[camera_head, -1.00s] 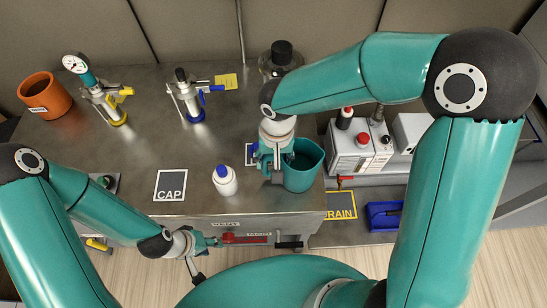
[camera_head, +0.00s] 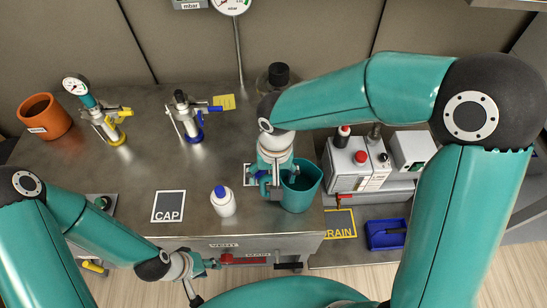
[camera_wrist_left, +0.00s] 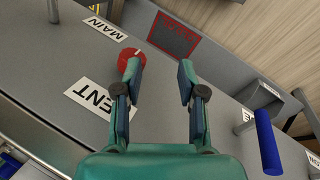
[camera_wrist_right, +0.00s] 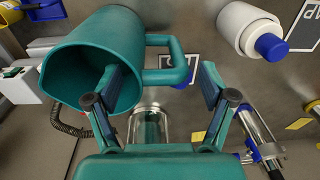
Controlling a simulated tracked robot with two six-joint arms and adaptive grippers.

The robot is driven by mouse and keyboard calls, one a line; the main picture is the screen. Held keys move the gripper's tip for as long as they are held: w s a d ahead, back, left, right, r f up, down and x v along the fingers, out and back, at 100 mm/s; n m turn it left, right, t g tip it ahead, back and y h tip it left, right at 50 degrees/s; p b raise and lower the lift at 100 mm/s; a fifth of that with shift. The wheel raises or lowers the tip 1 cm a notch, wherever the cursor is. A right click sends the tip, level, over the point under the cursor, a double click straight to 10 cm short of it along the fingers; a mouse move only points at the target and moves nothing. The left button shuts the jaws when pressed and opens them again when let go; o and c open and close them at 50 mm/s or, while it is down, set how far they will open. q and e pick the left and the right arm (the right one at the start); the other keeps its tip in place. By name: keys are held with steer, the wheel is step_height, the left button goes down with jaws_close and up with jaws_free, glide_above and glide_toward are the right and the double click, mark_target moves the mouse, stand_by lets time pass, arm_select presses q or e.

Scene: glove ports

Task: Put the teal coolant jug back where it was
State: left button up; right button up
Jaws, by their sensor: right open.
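The teal jug (camera_head: 302,190) stands open-topped at the right end of the metal bench, its mouth facing up. Its handle (camera_wrist_right: 182,62) shows in the right wrist view. My right gripper (camera_head: 274,188) is over the handle side of the jug. In the right wrist view its jaws (camera_wrist_right: 160,74) are spread, with part of the handle between them and one finger in front of the jug's mouth. A dark label square (camera_head: 249,175) beside the jug is partly hidden. My left gripper (camera_wrist_left: 159,68) is open and empty at the bench front, one fingertip by a red knob (camera_wrist_left: 127,60).
A white bottle with blue cap (camera_head: 223,201) stands left of the jug, near the CAP square (camera_head: 168,206). A dark-capped glass vessel (camera_head: 278,78) stands behind. Right and lower are the DRAIN square (camera_head: 340,224), a blue tray (camera_head: 386,234) and a pump unit (camera_head: 358,165).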

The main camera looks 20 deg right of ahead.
step_height(320, 180, up, 10)
steer(key=shift+s+d, duration=0.2)
stand_by(0.6)
